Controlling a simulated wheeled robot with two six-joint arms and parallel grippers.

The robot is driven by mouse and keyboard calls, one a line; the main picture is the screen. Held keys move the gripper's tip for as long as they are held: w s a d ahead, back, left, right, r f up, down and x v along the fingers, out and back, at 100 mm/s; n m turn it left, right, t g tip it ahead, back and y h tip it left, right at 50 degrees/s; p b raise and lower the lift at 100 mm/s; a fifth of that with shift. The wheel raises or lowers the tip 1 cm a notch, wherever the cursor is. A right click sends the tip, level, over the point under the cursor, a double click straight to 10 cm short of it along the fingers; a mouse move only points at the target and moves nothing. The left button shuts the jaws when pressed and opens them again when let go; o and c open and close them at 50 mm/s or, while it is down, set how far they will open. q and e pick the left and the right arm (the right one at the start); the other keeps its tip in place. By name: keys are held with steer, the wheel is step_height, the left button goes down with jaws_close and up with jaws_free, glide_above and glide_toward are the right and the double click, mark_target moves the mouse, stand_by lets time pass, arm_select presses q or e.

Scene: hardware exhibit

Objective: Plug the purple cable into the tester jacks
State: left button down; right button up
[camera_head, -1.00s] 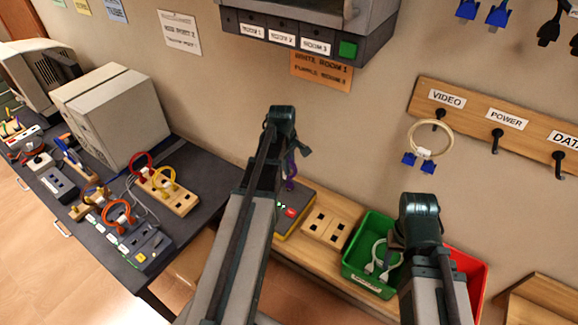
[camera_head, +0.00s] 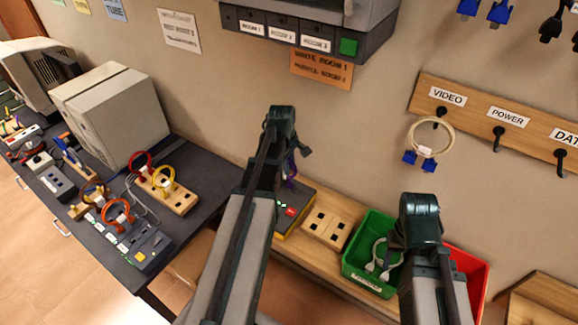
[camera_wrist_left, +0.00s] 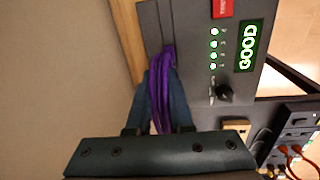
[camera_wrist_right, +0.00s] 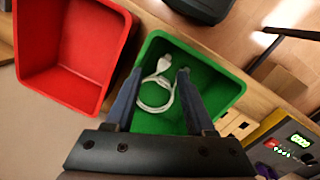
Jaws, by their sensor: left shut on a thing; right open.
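The purple cable (camera_wrist_left: 158,95) is looped between the fingers of my left gripper (camera_wrist_left: 161,78), which is shut on it in the left wrist view. The cable's upper end meets the dark face of the tester (camera_wrist_left: 197,85); the fingers hide the exact contact at the jacks. The tester shows a lit green GOOD display (camera_wrist_left: 249,46) and a column of green lights. In the head view my left arm partly covers the tester (camera_head: 298,203), and a bit of purple cable (camera_head: 290,170) shows above it. My right gripper (camera_wrist_right: 159,73) is open above the green bin.
The green bin (camera_wrist_right: 221,82) holds a white cable (camera_wrist_right: 155,95); a red bin (camera_wrist_right: 117,38) stands beside it. A wooden socket block (camera_head: 327,228) sits between tester and green bin. A side desk with coloured cables is at left. A hook board hangs on the wall (camera_head: 467,115).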

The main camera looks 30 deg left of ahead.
stand_by(0.4)
arm_select(q)
steer(key=c, duration=0.7)
jaws_free()
steer(key=shift+c, duration=0.2)
steer(key=shift+o, duration=0.2)
steer(key=o, duration=0.6)
steer(key=r+p, duration=0.5)
steer(key=s+r+p, duration=0.1)
steer(key=r+p, duration=0.1)
steer(key=shift+r, duration=0.25)
steer(key=shift+s+f, duration=0.1)
steer(key=shift+f, duration=0.05)
